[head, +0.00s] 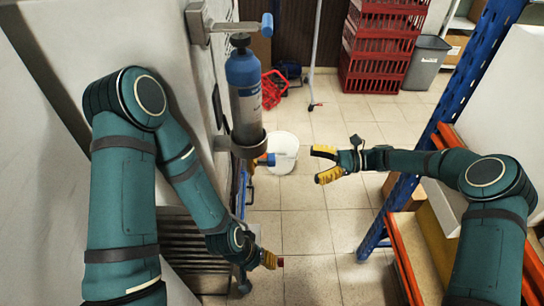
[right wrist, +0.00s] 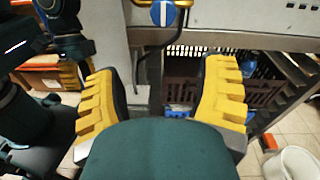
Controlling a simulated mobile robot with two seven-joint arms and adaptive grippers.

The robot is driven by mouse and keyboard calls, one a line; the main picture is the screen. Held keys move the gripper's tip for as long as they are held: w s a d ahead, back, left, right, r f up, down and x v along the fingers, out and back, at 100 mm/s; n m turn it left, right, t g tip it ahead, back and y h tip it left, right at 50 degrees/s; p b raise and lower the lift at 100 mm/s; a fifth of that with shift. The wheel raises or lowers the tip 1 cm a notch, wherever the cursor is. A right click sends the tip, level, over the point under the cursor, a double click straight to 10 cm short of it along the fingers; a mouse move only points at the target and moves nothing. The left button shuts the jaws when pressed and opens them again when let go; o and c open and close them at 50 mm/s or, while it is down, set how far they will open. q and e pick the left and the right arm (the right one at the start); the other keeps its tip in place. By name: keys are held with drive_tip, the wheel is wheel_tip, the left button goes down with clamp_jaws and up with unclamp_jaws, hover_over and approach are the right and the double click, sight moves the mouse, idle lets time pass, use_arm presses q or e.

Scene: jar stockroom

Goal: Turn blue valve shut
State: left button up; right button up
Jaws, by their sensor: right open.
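The blue valve (right wrist: 163,13) shows in the right wrist view as a round blue knob with a white bar, at the top centre on a grey panel. In the head view, a small blue knob (head: 267,160) sticks out from the wall below the gas cylinder and appears to be the same valve. My right gripper (head: 322,165) is open and empty, to the right of that knob and apart from it. Its two yellow fingers (right wrist: 160,98) stand wide apart, below the valve in the picture. My left gripper (head: 268,260) is low beside the wall, with a small red thing at its tip; its jaws are unclear.
A blue-topped gas cylinder (head: 246,100) stands in a wall bracket above the knob. A white bucket (head: 283,152) is on the floor behind. Red crates (head: 383,40) and a grey bin (head: 426,65) stand at the back. A blue rack post (head: 440,125) rises at right. The middle floor is clear.

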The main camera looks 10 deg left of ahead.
sight(272, 160)
drive_tip(key=shift+y, duration=0.4)
drive_tip(key=x, duration=0.4)
drive_tip(key=r+x, duration=0.1)
drive_tip(key=x, duration=0.3)
drive_tip(key=r+b+x, duration=0.1)
drive_tip(key=x, duration=0.3)
drive_tip(key=shift+w+a+r, duration=0.1)
drive_tip(key=shift+a, duration=0.35)
drive_tip(key=shift+c, duration=0.2)
drive_tip(key=c, duration=1.2)
